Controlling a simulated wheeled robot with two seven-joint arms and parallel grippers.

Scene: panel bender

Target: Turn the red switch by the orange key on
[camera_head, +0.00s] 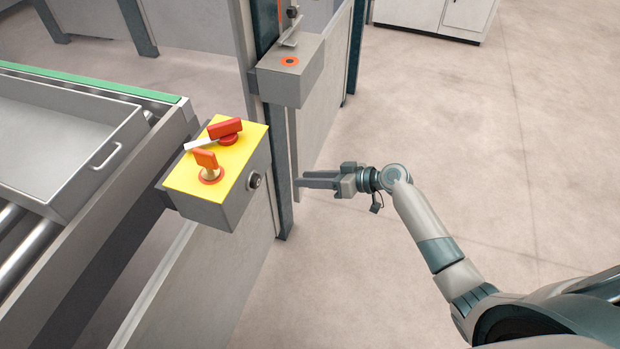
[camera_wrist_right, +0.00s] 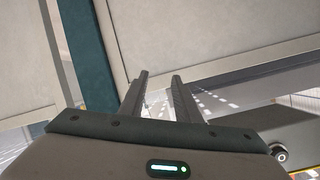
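The red switch (camera_head: 226,129) sits on the yellow top of a grey control box (camera_head: 211,217). The orange key (camera_head: 206,160) stands upright in its round lock on the same top, just in front of the switch. A white pointer-like piece (camera_head: 200,144) lies beside the switch. My right gripper (camera_head: 300,181) is to the right of the box, apart from it and lower than its top. In the right wrist view its two fingers (camera_wrist_right: 158,95) stand apart with nothing between them. My left gripper does not show.
A round black knob (camera_head: 254,180) is on the box's right side. A second grey box (camera_head: 292,75) with an orange ring is on the post behind. A grey tray (camera_head: 60,140) lies on the roller conveyor at left. The floor at right is clear.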

